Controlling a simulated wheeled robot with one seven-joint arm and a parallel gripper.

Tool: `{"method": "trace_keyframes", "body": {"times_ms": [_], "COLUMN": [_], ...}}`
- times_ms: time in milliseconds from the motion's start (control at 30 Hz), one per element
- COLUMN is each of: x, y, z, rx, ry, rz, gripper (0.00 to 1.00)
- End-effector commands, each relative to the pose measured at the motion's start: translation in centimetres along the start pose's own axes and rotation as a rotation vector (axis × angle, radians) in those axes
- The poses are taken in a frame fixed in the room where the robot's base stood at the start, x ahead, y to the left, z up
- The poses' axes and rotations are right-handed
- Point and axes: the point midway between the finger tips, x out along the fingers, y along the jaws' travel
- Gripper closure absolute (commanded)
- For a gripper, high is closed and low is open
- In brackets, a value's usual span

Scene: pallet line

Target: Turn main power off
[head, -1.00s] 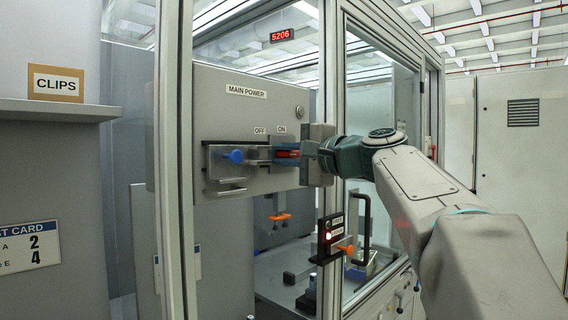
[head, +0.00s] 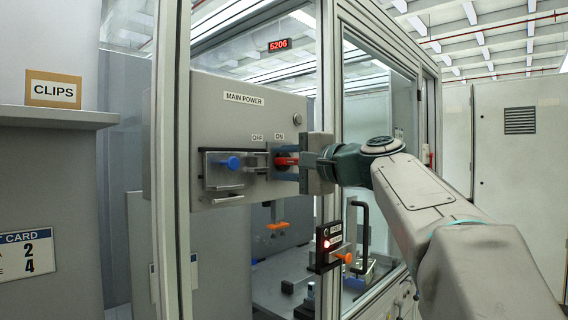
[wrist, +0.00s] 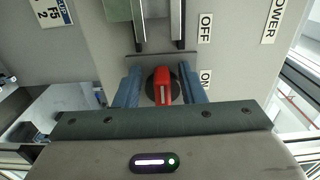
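The grey main power box (head: 222,120) carries OFF and ON labels and stands inside the framed cell. Its red switch handle (head: 287,161) is below the ON label; in the wrist view the red handle (wrist: 163,90) sits on a dark round base. My gripper (wrist: 163,88) has its two blue fingers on either side of the handle, with gaps showing, so it is open around it. In the head view my gripper (head: 297,161) reaches the box from the right and partly hides the handle. Left of it, below OFF, is a metal bracket with a blue knob (head: 230,163).
The cell's upright frame post (head: 172,160) stands left of the box and another post (head: 330,100) right of it. A small panel with a lit red button (head: 327,243) and an orange knob is below my arm.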

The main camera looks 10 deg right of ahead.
Motion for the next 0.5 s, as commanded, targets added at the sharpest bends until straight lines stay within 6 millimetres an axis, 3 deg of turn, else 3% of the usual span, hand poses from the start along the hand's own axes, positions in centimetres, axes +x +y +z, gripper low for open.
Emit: {"method": "trace_keyframes", "body": {"times_ms": [267, 500], "x": [-1.3, -6.4], "y": [-0.1, 0.0], "z": [0.1, 0.1], "rx": [-0.001, -0.001], "ry": [-0.002, 0.001], "rz": [-0.003, -0.003], "gripper": [0.64, 0.64]}}
